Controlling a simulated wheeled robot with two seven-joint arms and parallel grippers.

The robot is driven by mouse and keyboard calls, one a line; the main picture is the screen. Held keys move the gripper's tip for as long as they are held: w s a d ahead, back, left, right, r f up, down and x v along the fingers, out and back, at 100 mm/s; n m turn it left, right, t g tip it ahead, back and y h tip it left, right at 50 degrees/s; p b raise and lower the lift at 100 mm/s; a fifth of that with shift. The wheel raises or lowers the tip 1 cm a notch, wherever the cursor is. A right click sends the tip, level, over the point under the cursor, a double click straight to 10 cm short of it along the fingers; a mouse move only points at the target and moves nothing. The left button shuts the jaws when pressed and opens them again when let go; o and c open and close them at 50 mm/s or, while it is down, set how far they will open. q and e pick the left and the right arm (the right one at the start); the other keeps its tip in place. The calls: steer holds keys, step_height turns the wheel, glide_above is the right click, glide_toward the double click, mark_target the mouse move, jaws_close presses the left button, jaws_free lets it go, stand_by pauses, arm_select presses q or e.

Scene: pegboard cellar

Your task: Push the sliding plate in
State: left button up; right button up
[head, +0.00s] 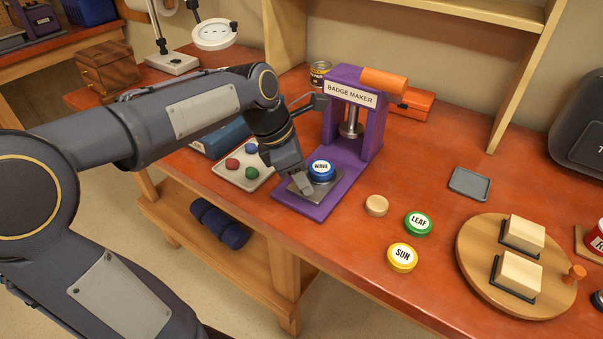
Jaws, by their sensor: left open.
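The purple badge maker (376,125) stands on the orange-red bench, with an orange handle (383,83) on top and a metal press column in its frame. Its grey sliding plate (322,190) sits out on the purple base, in front of the press column. My left gripper (302,183) is open at the left side of the plate, close to the badge. The gripper hides part of the plate, and I cannot tell whether they touch. My right gripper is not in view.
A tray with red, blue and green pieces (239,182) lies left of the base. A round board (479,286) holds two blocks.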

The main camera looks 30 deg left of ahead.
mark_target(325, 160)
arm_select(q)
jaws_close()
steer(key=shift+w+r+p, duration=0.2)
steer(key=shift+w+p, duration=0.15)
steer(key=shift+p, duration=0.05)
steer(key=w+p, duration=0.1)
steer(key=w, duration=0.1)
steer(key=w+p, duration=0.2)
steer(key=w, duration=0.1)
steer(key=w+p, duration=0.2)
steer(key=w, duration=0.1)
steer(key=shift+d, duration=0.35)
steer(key=shift+w+f, duration=0.15)
steer(key=shift+w, duration=0.2)
jaws_free()
